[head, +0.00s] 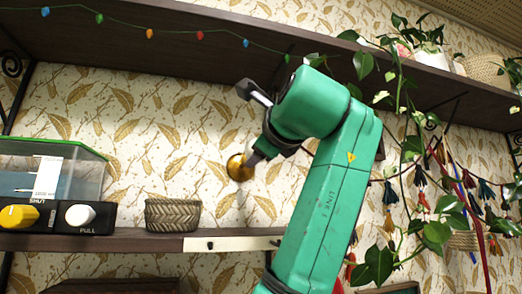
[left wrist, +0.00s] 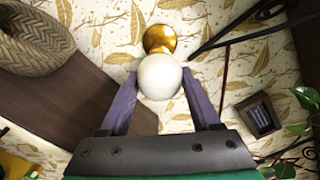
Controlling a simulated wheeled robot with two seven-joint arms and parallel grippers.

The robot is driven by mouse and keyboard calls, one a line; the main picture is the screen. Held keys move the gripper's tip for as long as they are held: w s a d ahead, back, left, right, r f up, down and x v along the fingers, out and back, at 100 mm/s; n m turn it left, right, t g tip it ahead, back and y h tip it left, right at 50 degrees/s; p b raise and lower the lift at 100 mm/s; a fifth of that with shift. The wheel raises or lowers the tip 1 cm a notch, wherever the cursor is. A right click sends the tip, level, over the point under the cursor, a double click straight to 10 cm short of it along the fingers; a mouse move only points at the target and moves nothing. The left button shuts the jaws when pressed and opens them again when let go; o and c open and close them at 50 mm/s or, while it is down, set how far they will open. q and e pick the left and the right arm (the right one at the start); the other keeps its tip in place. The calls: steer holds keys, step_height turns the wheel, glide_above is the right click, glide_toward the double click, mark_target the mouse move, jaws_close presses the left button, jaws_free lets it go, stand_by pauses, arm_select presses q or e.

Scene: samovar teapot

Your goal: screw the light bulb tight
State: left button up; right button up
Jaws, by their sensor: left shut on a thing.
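A white round light bulb (left wrist: 159,77) sits in front of a brass wall socket (left wrist: 160,38) in the left wrist view. The socket also shows in the head view (head: 236,170) on the patterned wall. My left gripper (left wrist: 161,80) has its two purple fingers on either side of the bulb and is shut on it. In the head view my left gripper (head: 252,160) reaches to the socket and hides the bulb. The bulb's base meets the socket; its thread is hidden. My right gripper is not in view.
A dark shelf (head: 110,241) runs below the socket, with a woven basket (head: 172,215) and a box with yellow and white knobs (head: 55,216). An upper shelf (head: 150,42) carries string lights. Trailing plants (head: 405,150) and tassels hang at the right.

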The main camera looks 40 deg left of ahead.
arm_select(q)
steer(key=shift+r, duration=0.2)
steer(key=o, duration=1.4)
steer(key=shift+a, duration=0.1)
steer(key=shift+w+a+f, duration=0.15)
steer(key=shift+f, duration=0.05)
steer(key=b+v, duration=0.3)
steer(key=v, duration=1.1)
steer(key=shift+d, duration=0.2)
